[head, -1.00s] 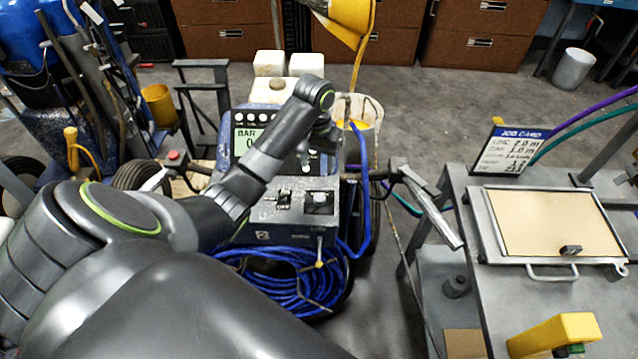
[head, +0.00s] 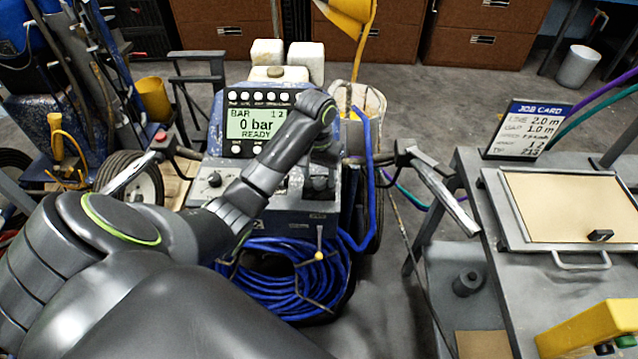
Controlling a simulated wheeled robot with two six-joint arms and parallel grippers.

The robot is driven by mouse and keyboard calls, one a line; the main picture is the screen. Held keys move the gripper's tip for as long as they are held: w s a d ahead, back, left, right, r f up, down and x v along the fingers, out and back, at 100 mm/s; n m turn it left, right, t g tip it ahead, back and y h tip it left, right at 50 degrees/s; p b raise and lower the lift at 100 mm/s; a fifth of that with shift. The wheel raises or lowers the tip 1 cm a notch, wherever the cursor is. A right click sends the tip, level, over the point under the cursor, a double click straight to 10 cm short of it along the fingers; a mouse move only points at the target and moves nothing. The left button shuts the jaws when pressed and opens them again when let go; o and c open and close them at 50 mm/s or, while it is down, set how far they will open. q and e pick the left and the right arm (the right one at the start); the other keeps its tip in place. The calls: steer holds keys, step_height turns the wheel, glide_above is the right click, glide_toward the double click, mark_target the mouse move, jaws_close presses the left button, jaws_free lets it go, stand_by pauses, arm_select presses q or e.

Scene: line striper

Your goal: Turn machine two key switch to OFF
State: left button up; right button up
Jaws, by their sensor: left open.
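The blue and grey line striper (head: 215,125) stands ahead, its lit display (head: 257,124) reading "0 bar READY". Below the display is a sloping grey control panel (head: 285,206) with a small dark knob (head: 214,180) at its left. My left arm crosses the panel, and my left gripper (head: 320,186) points down at its right part. The gripper is open, its fingers dark against dark panel parts, so contact cannot be told. I cannot make out the key switch; the arm and gripper cover part of the panel. My right gripper is not in view.
Handlebars (head: 435,188) stick out on the machine's right. A coiled blue hose (head: 285,285) hangs below the panel. A grey bench (head: 500,270) with a job card (head: 527,130) stands at the right. A yellow bucket (head: 153,98) is at the back left.

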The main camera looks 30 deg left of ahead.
arm_select(q)
steer(key=shift+f, duration=0.7)
steer(key=shift+c, duration=0.2)
steer(key=c, duration=0.9)
steer(key=shift+r+n+p, duration=0.25)
steer(key=shift+n+p, duration=0.05)
steer(key=shift+p, duration=0.45)
steer(key=n+p, duration=0.8)
steer(key=p, duration=0.6)
steer(key=shift+d+r, duration=0.1)
steer(key=shift+f+n+p, duration=0.25)
steer(key=shift+n+p, duration=1.2)
steer(key=shift+n, duration=0.25)
